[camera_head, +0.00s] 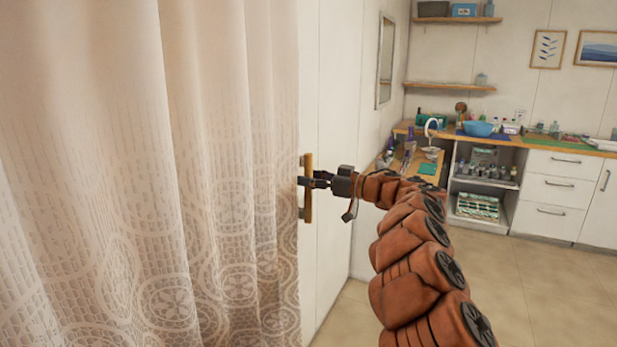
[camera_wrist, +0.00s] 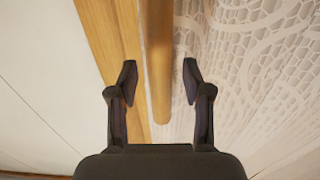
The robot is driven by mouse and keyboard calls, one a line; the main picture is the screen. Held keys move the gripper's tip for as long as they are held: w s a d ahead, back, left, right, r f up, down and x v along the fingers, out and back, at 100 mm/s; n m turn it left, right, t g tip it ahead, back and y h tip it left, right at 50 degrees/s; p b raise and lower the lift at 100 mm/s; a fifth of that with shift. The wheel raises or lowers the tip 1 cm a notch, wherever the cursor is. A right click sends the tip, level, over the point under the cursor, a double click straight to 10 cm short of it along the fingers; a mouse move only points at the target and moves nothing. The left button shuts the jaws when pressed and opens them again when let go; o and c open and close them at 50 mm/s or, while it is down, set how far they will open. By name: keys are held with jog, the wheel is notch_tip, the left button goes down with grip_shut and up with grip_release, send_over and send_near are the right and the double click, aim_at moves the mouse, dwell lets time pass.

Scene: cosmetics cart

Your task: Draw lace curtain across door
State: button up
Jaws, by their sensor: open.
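The lace curtain (camera_head: 150,180) hangs in pale folds across the left half of the head view, with a round lace pattern low down. It also shows at the right of the wrist view (camera_wrist: 255,75). An upright wooden bar (camera_head: 307,213) stands at its right edge. In the wrist view the round bar (camera_wrist: 159,45) lies between the two fingers of my gripper (camera_wrist: 159,78), with a gap on each side. My gripper is open, at the bar's mid-height in the head view (camera_head: 309,182). I cannot tell which white panel is the door.
A flat wooden strip (camera_wrist: 108,35) runs beside the bar. White wall panels (camera_head: 335,130) and a mirror (camera_head: 385,62) lie beyond it. A counter (camera_head: 580,150) with bottles and a blue bowl (camera_head: 478,128) stands at the back right. The tiled floor (camera_head: 535,285) at right is clear.

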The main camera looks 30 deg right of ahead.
jog(key=shift+w+a, duration=0.25)
jog(key=shift+w, duration=0.05)
jog(key=shift+c, duration=0.3)
grip_shut()
